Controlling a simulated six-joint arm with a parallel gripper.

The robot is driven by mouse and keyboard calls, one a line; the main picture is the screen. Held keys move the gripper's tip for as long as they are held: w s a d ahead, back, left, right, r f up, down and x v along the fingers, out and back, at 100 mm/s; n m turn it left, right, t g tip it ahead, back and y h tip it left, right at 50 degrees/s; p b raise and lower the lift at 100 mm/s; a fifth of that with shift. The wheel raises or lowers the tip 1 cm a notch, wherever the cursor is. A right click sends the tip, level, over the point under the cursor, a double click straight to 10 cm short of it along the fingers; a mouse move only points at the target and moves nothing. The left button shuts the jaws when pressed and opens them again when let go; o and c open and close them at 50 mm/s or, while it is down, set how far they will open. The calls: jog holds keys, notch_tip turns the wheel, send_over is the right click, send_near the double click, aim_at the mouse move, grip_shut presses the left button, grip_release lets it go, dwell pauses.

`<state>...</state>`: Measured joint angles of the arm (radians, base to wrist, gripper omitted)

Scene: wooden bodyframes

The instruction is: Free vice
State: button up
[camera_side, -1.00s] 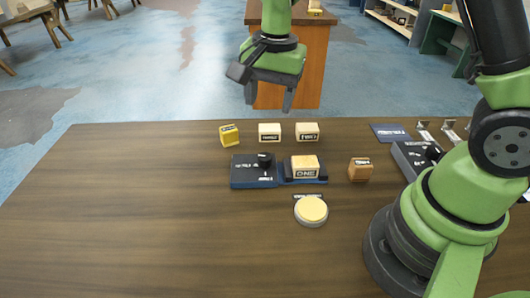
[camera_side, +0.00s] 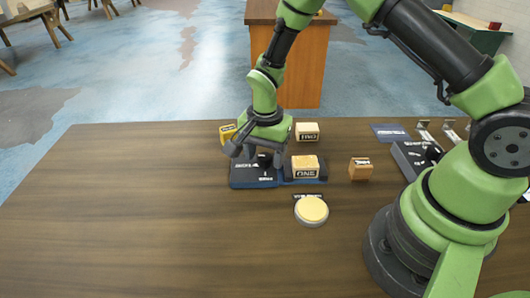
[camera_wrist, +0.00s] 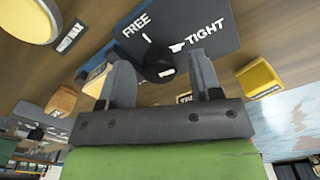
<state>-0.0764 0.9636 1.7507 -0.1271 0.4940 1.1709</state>
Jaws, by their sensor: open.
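The vice (camera_side: 243,180) is a dark blue base on the table with a black knob (camera_side: 265,160) on its left part. A wooden block marked ONE (camera_side: 305,168) sits in its right part. In the wrist view the vice panel (camera_wrist: 215,22) reads FREE and TIGHT, with a white mark beside each word, and the knob (camera_wrist: 160,70) is below. I cannot tell surely which word the knob points to. My gripper (camera_side: 265,156) is open and points down over the knob. In the wrist view its fingers (camera_wrist: 163,72) stand on either side of the knob, with gaps.
Behind the vice are a yellow block (camera_side: 227,133) and a pale block (camera_side: 307,131); my gripper hides another. An orange block (camera_side: 361,169) stands right, and a round cream wax disc (camera_side: 311,210) lies in front. A second dark device (camera_side: 408,158) is farther right. The left table is clear.

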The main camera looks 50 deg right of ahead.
jog(key=shift+c, duration=0.2)
jog(key=c, duration=0.9)
jog(key=shift+n, duration=0.3)
jog(key=n, duration=1.9)
jog(key=shift+a, duration=0.1)
jog(key=shift+n, duration=0.3)
